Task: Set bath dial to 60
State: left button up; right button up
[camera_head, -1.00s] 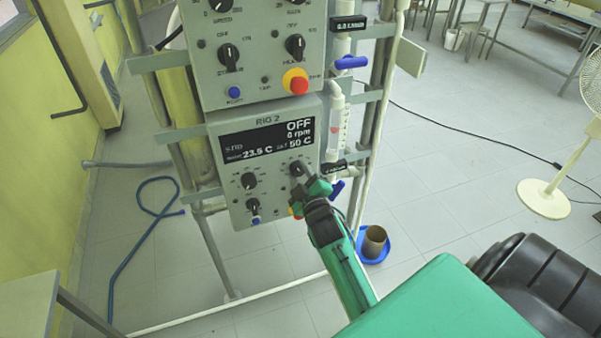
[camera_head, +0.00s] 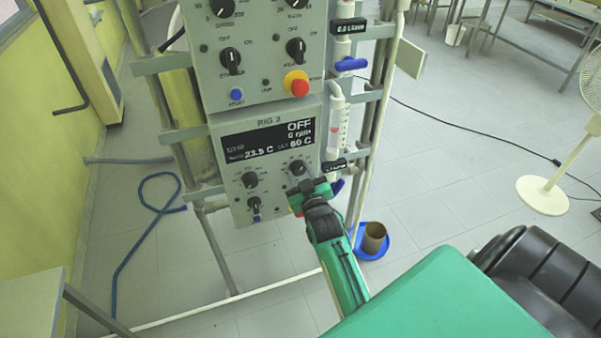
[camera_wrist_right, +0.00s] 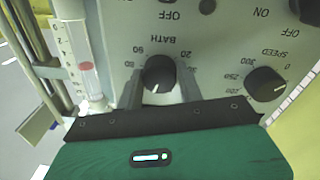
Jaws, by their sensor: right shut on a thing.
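The bath dial (camera_wrist_right: 160,73) is a round black knob with a white mark, under the word BATH in the right wrist view. Its mark points toward my gripper; some scale numbers are hidden by the gripper. In the head view the bath dial (camera_head: 298,168) sits at the right of the RIG 2 panel (camera_head: 237,190). The display (camera_head: 268,142) reads OFF, 23.5 C and what looks like 60 C. My right gripper (camera_head: 312,187) is at the dial, its fingers (camera_wrist_right: 160,88) on either side of the knob and shut on it. My left gripper is not in view.
The speed dial (camera_wrist_right: 265,84) is beside the bath dial. Above is another panel (camera_head: 260,75) with a red emergency button (camera_head: 298,84). A tube with blue valves (camera_head: 350,64) runs along the right. A blue tray with a brown cup (camera_head: 374,238) is on the floor.

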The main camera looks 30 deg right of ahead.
jog(key=shift+f, duration=0.1)
dwell(0.3)
jog(key=o, duration=1)
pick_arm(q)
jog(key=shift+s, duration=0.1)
pick_arm(e)
jog(key=shift+s, duration=0.15)
